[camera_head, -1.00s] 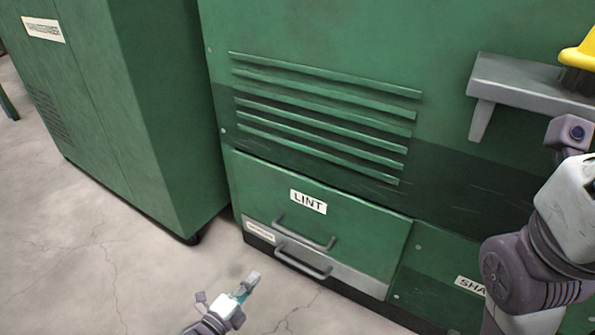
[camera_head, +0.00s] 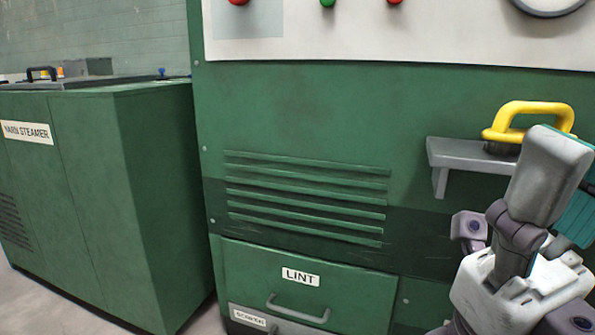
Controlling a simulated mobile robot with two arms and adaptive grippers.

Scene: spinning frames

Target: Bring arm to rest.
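My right gripper (camera_head: 560,195) is raised close to the camera at the right edge. Its white body, one grey finger and a teal pad show. The far side is cut off by the frame, so I cannot tell how far apart its fingers are. I see nothing held in the part that shows. It overlaps the view of a grey shelf (camera_head: 455,155) and a yellow-handled tool (camera_head: 520,108) on it; I cannot tell the distance between them. My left gripper is not in view.
A green machine has a drawer labelled LINT (camera_head: 345,294) with a metal handle (camera_head: 298,310), below vent slats (camera_head: 305,197). A white control panel (camera_head: 440,30) is above. A green yarn steamer cabinet (camera_head: 80,190) stands at left. Little floor shows.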

